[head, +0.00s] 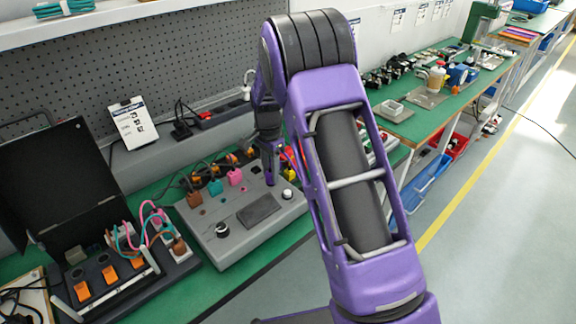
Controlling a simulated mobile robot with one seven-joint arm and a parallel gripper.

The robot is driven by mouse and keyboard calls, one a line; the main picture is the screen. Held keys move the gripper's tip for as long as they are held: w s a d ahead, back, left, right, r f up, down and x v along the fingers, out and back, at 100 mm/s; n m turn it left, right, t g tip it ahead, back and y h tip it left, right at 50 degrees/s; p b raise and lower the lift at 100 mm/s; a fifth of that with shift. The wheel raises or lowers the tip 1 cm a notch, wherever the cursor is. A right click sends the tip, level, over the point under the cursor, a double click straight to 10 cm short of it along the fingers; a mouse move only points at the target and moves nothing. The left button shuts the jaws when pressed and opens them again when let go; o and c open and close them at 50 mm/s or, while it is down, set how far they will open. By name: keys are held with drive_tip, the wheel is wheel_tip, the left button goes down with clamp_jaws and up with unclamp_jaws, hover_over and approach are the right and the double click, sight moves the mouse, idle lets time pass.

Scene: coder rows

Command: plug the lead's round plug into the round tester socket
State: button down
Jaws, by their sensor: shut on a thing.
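The grey tester (208,240) lies on the green bench, with a dark screen (259,209), knobs and a row of coloured plugs and sockets along its back. A pink plug (235,176), a teal plug (215,187) and a yellow one (290,174) stand in that row. My gripper (271,180) points down over the right back part of the tester, between the pink and yellow plugs. It is shut on the lead's plug, which is too small and covered to make out. The round socket under it is hidden, and I cannot tell whether the plug touches it.
An open black case (55,190) with orange blocks and pink and teal leads stands left of the tester. A sign card (132,124) and a power strip (222,113) are behind. My arm covers the bench to the right. A further bench (425,125) holds small parts.

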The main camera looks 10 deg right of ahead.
drive_tip(key=shift+c, duration=2.2)
unclamp_jaws()
wheel_tip(320, 180, up, 18)
drive_tip(key=p, duration=0.1)
drive_tip(key=shift+f, duration=0.25)
